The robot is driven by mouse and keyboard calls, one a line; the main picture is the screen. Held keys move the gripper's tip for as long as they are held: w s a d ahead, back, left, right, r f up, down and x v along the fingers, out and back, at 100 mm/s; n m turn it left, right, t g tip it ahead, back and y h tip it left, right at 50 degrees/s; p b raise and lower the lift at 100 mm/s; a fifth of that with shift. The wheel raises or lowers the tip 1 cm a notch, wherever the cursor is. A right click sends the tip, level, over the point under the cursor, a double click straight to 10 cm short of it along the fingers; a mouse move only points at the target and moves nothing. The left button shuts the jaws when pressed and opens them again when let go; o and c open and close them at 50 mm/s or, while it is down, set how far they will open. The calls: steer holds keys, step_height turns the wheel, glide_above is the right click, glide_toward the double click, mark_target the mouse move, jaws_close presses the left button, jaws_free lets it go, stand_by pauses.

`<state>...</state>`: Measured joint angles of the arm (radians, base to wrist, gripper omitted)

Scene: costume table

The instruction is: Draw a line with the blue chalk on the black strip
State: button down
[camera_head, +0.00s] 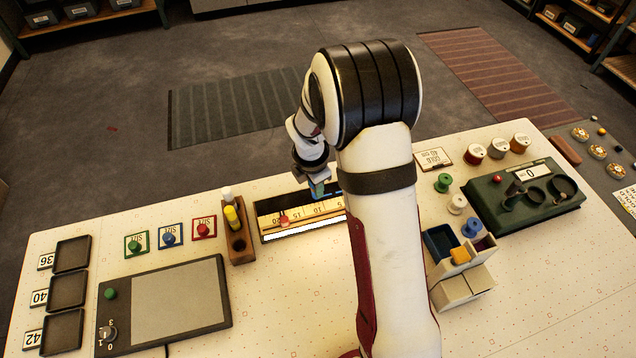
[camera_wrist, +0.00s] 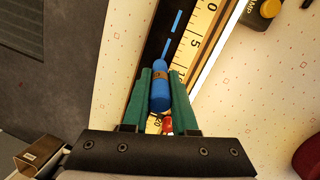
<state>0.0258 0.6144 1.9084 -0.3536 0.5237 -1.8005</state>
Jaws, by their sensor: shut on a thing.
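My gripper (camera_wrist: 160,73) is shut on the blue chalk (camera_wrist: 160,95), which has a brown band and sits between its two green fingers. In the wrist view the chalk's tip points along the black strip (camera_wrist: 157,38). I cannot tell whether the tip touches the strip. In the head view my gripper (camera_head: 318,192) is over the strip (camera_head: 268,208), behind the numbered ruler (camera_head: 300,214); my arm hides the strip's right end.
A red knob (camera_head: 284,219) sits on the ruler. A wooden holder (camera_head: 238,246) with a yellow and a white piece stands just left of it. A grey-topped panel (camera_head: 180,305) lies front left. A small organiser (camera_head: 458,284) and a green scale (camera_head: 525,197) are to the right.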

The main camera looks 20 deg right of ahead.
steer(key=shift+a+f, duration=0.1)
steer(key=shift+a, duration=0.6)
steer(key=shift+a, duration=0.2)
steer(key=shift+s+a, duration=0.1)
steer(key=shift+a, duration=0.7)
steer(key=shift+a, duration=0.1)
steer(key=shift+a, duration=0.9)
steer(key=shift+a, duration=1)
